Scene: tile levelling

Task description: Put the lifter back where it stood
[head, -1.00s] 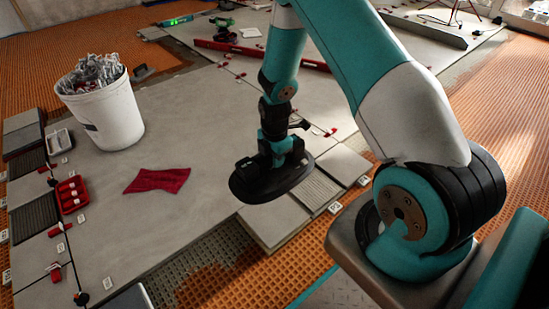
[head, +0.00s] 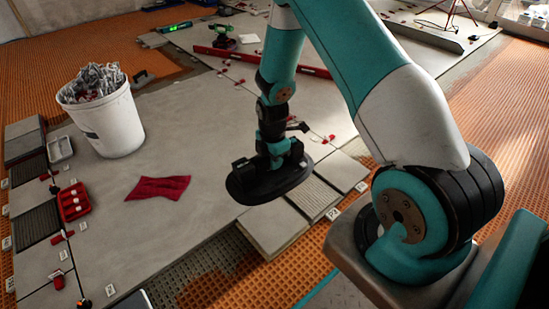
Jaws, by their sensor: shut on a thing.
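My gripper (head: 278,150) is shut on the lifter (head: 268,187), a black tool with a wide oval pad and a handle on top. The pad hangs below my gripper, roughly level, over the front right edge of the large grey slab (head: 200,225). I cannot tell whether it touches the surface below. The fingertips are partly hidden by the handle and the wrist.
A white bucket (head: 112,125) of grey clips, a red cloth (head: 158,188) and a red tray (head: 74,201) are on the left. Small tiles (head: 340,171) lie right of the lifter.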

